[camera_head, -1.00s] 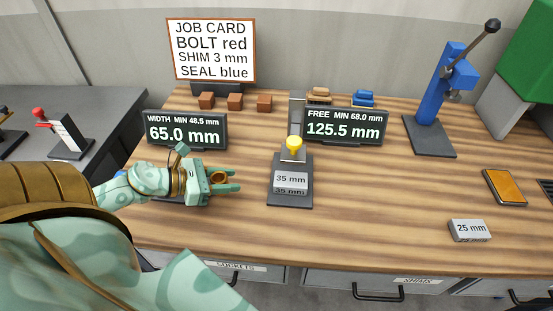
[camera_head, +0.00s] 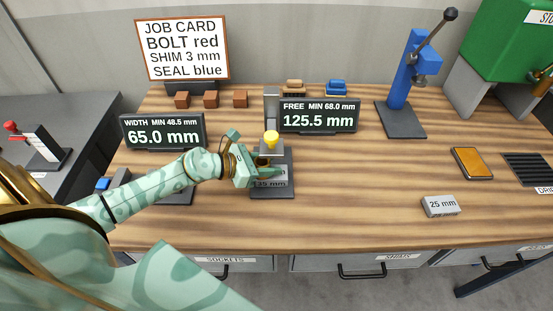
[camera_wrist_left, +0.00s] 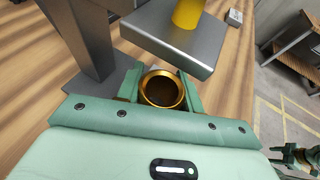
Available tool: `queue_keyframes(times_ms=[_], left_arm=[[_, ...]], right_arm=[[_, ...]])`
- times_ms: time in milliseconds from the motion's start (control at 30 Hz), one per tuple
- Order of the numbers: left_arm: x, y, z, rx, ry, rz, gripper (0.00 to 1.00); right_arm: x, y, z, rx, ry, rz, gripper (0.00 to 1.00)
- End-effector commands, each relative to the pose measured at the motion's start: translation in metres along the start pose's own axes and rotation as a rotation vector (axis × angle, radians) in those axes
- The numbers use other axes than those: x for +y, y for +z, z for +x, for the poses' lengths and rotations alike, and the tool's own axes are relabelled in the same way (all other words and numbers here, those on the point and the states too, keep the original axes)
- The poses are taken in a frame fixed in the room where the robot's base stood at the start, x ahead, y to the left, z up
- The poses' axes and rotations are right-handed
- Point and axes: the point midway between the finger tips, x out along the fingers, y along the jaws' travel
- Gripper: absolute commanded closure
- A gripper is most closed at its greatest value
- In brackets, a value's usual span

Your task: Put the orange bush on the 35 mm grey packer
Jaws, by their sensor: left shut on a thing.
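My left gripper (camera_head: 268,168) is shut on the orange bush (camera_wrist_left: 162,90), an open gold-orange ring that shows between the fingers in the left wrist view. In the head view the hand mostly hides the bush. The 35 mm grey packer (camera_head: 271,184) sits on the dark base of the gauge stand. The gripper is over the packer and partly covers it. I cannot tell whether the bush touches it. A green part at the lower right of the left wrist view looks like my right gripper (camera_wrist_left: 300,158); its jaws are unclear.
The gauge's grey plate and yellow knob (camera_head: 271,138) are close above and behind the hand. The 125.5 mm display (camera_head: 318,116) stands right of its post. A 25 mm packer (camera_head: 440,206) lies to the right, with clear bench between.

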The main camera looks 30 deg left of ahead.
Motion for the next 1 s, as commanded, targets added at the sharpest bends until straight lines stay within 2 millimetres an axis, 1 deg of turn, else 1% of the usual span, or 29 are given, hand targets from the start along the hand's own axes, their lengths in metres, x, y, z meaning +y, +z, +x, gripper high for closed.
queue_keyframes(times_ms=[33, 100, 167, 233, 467, 567, 600, 633, 667, 900, 1000], left_arm=[[0.001, 0.008, 0.008, -0.007, 0.002, 0.001, 0.97], [0.001, 0.012, 0.018, -0.006, 0.002, 0.0, 0.97], [0.001, 0.014, 0.024, -0.005, 0.001, 0.002, 0.97], [0.001, 0.01, 0.025, -0.002, 0.002, -0.001, 0.97], [0.001, 0.009, 0.025, -0.002, 0.001, 0.002, 0.97], [0.001, 0.005, 0.026, -0.002, 0.001, 0.002, 0.97], [0.0, 0.006, 0.025, -0.001, 0.001, 0.001, 0.52], [0.0, 0.006, 0.025, -0.001, 0.001, 0.001, 0.44], [0.0, 0.006, 0.025, -0.001, 0.001, 0.001, 0.41], [0.0, 0.007, 0.025, -0.001, 0.001, 0.001, 0.41], [0.0, 0.009, 0.022, 0.0, 0.001, 0.001, 0.41]], right_arm=[[0.0, -0.001, -0.004, 0.001, 0.0, 0.0, 0.48], [0.0, -0.001, -0.006, 0.002, 0.0, 0.0, 0.48], [0.0, -0.002, -0.006, 0.002, 0.0, -0.001, 0.48], [0.001, -0.001, -0.006, 0.002, 0.001, -0.001, 0.48], [0.004, 0.0, -0.005, 0.0, 0.006, -0.002, 0.48], [0.005, 0.001, -0.002, -0.001, 0.006, -0.002, 0.48], [0.005, 0.001, -0.003, -0.001, 0.006, -0.002, 0.48], [0.005, 0.001, -0.004, -0.001, 0.006, -0.001, 0.48], [0.005, 0.001, -0.004, -0.001, 0.007, -0.001, 0.48], [0.007, 0.001, -0.004, -0.001, 0.009, -0.001, 0.48], [0.007, 0.001, -0.007, 0.0, 0.009, -0.001, 0.48]])
